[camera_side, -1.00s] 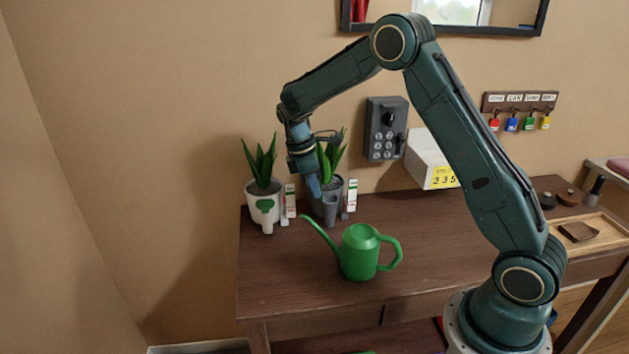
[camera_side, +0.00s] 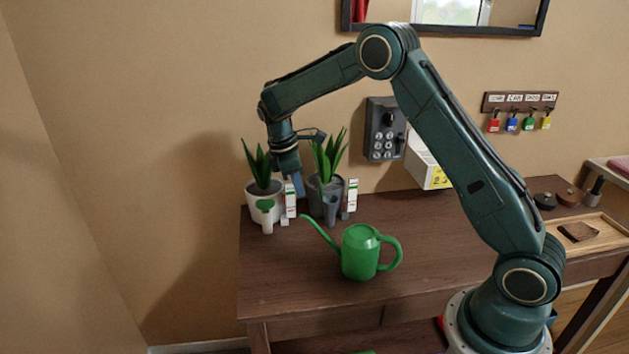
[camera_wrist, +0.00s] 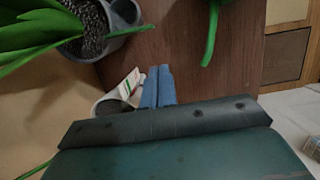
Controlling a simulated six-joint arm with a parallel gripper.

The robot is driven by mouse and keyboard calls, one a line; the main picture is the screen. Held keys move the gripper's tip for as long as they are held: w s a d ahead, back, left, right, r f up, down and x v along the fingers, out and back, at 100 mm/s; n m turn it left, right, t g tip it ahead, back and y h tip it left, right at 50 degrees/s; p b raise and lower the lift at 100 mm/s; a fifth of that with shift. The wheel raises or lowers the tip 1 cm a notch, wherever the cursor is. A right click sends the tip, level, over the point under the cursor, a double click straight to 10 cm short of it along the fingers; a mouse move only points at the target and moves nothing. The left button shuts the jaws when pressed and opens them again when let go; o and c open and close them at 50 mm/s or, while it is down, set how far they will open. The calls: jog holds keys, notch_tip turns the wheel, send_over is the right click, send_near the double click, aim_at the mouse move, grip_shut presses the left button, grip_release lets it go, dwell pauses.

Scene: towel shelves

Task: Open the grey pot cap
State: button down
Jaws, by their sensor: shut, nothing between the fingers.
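The grey pot (camera_side: 317,204) holds a green plant and stands at the back left of the table. A grey spout-like part (camera_side: 330,208) is on its front, perhaps with the cap; whether the cap is open or closed I cannot tell. In the wrist view the grey pot (camera_wrist: 130,43) is at the top, partly cut off. My gripper (camera_side: 298,186) is between the grey pot and the white pot, near the white-pot indicator card. Its blue fingers (camera_wrist: 157,84) are together and empty, apart from the grey spout.
White indicator cards (camera_side: 291,200) (camera_side: 352,195) stand beside the pots. A green watering can (camera_side: 359,255) is in front. A keypad box (camera_side: 385,128) hangs behind. The front left of the table is clear.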

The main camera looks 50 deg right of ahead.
aim_at(322, 194)
notch_tip(322, 194, up, 9)
jog(key=s+d, duration=0.2)
jog(key=shift+s+d, duration=0.15)
jog(key=shift+d, duration=0.05)
jog(key=c, duration=1.6)
grip_release()
jog(key=shift+r, duration=0.1)
jog(key=m, duration=0.6)
jog(key=s+d+r+m+t+y, duration=0.1)
jog(key=m, duration=0.5)
jog(key=d+r+m+t, duration=0.1)
jog(key=m, duration=0.5)
jog(key=shift+s+d+r+y, duration=0.1)
jog(key=shift+s+d+y, duration=0.1)
jog(key=shift+y, duration=0.2)
notch_tip(322, 194, down, 14)
jog(key=shift+r, duration=0.1)
grip_shut()
